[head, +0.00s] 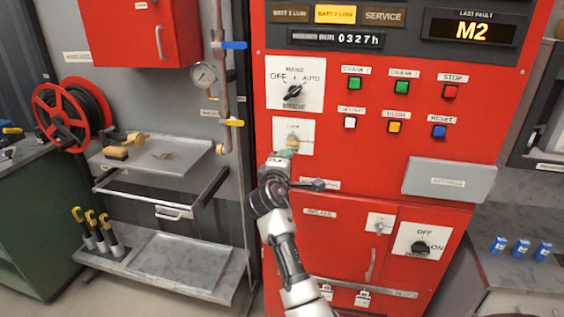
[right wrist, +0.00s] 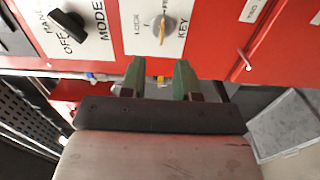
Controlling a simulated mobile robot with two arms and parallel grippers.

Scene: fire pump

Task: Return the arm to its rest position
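My right arm reaches up from the bottom middle of the head view to a red control cabinet (head: 385,150). Its gripper (head: 286,154) is just below the key switch (head: 292,138), partly overlapping its plate. In the right wrist view the two greenish fingers (right wrist: 160,80) stand apart with nothing held between them. The key switch (right wrist: 160,28), with a yellowish key on a white plate, lies ahead of the fingertips, apparently clear of them. The black mode knob (right wrist: 67,30) is left of it and also shows in the head view (head: 293,92). My left gripper is not in view.
A grey box (head: 450,180) juts from the cabinet right of the arm. A pipe (head: 222,100) with blue and yellow valve levers runs at the left. A hose reel (head: 72,115) and metal shelves (head: 185,260) stand further left. Blue cans (head: 521,248) stand at right.

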